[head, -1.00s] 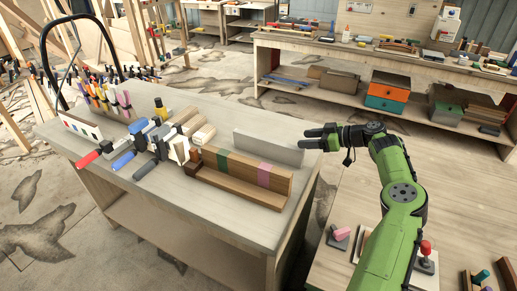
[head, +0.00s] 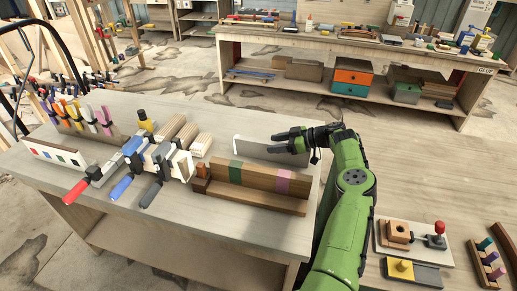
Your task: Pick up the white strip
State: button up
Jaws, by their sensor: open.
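A pale grey-white strip (head: 247,151) stands on its long edge on the workbench, behind a brown wooden piece with green and pink bands. My gripper (head: 280,142) is open, with its dark fingers pointing left. In the picture it overlaps the right half of the strip and hides part of it. I see nothing between the fingers. I cannot tell whether a finger touches the strip.
The brown banded piece (head: 255,175) stands in front of the strip. Left of it are clamps with red, blue and black handles (head: 122,187) and pale wooden blocks (head: 172,130). A side table at lower right holds small fixtures (head: 400,235). A back bench (head: 330,42) carries tools.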

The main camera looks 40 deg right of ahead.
jog(key=shift+s+d+r, duration=0.1)
jog(key=shift+s+d, duration=0.35)
jog(key=shift+s, duration=0.05)
jog(key=shift+w+a, duration=0.2)
jog(key=shift+w, duration=0.05)
jog(key=c, duration=0.7)
jog(key=shift+s, duration=0.1)
grip_shut()
